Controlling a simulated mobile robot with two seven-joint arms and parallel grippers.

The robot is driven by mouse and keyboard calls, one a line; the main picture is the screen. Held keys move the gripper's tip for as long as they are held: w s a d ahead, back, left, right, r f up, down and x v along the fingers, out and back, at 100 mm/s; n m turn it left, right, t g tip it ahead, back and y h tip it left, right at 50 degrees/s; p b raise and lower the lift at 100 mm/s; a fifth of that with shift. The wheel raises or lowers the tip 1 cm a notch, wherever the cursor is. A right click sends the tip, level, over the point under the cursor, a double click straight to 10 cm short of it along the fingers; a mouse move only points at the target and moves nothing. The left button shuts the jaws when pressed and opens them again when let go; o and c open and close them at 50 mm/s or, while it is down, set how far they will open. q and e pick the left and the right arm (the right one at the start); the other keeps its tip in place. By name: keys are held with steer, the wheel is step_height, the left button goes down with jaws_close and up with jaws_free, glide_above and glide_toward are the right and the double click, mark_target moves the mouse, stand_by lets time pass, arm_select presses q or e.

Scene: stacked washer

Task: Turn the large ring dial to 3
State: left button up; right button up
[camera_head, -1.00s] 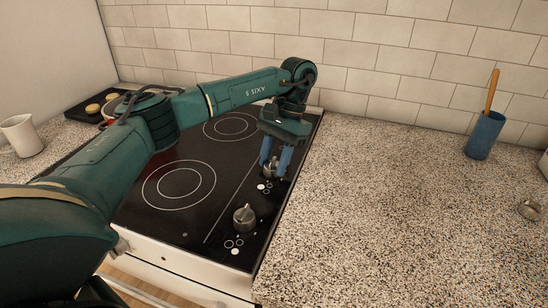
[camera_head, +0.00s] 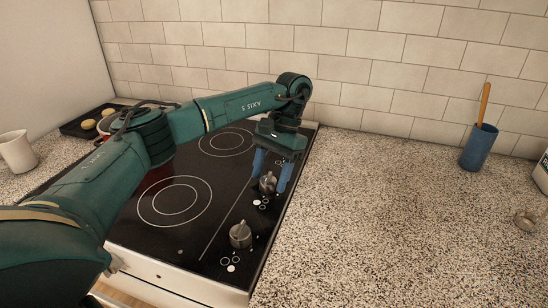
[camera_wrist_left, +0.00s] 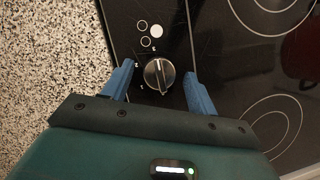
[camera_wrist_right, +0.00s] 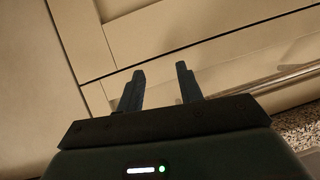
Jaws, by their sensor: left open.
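Two silver knobs stand on the black cooktop (camera_head: 210,228). The near knob (camera_head: 240,234) is free. The far knob (camera_head: 267,182) has my left gripper (camera_head: 268,178) over it, with blue fingers on either side. In the left wrist view this knob (camera_wrist_left: 159,75) sits between the fingertips, with a gap on both sides. Its pointer ridge runs roughly up and down the picture. My left gripper is open. My right gripper (camera_wrist_right: 160,74) is open and empty, facing a pale cabinet front (camera_wrist_right: 215,50).
A red pot with a lid (camera_head: 160,170) stands on the cooktop's left side, partly behind my arm. A white mug (camera_head: 16,152) is far left. A blue cup (camera_head: 479,148) with a wooden handle is at right. The speckled counter (camera_head: 370,220) between is clear. A tiled wall (camera_head: 400,60) closes the back.

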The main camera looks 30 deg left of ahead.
arm_select(q)
steer(key=a+p+v, duration=0.1)
steer(key=p+v, duration=0.3)
steer(key=v, duration=0.8)
steer(key=shift+d+r, duration=0.45)
steer(key=shift+d, duration=0.1)
arm_select(e)
steer(key=shift+s+d+r+n, duration=0.1)
steer(key=shift+r+n, duration=0.1)
steer(key=shift+r, duration=0.4)
steer(key=shift+s+d+r+n, duration=0.1)
steer(key=shift+r+n, duration=0.1)
steer(key=shift+r, duration=0.35)
